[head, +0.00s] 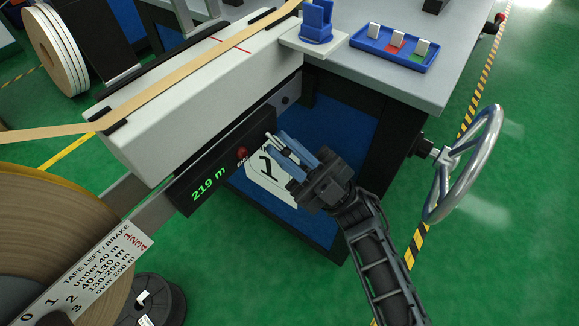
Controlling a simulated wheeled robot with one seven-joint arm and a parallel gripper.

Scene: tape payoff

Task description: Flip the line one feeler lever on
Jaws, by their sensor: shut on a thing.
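The feeler lever (270,139) looks like a small pale metal piece on the right part of the black panel (222,160) on the side of line one. My gripper (279,144) reaches up to it from the lower right. Its blue fingers are closed around the lever, partly hiding it. Which way the lever is set is too small to tell. The panel's display reads "219 m" in green, and a red round button or lamp (242,153) sits left of the lever.
A white "1" placard (262,184) is below the panel. A handwheel (465,163) stands right of my arm. A tape roll (50,235) with a brake scale (92,272) is lower left. A blue tray (380,57) with several blocks is on the bench.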

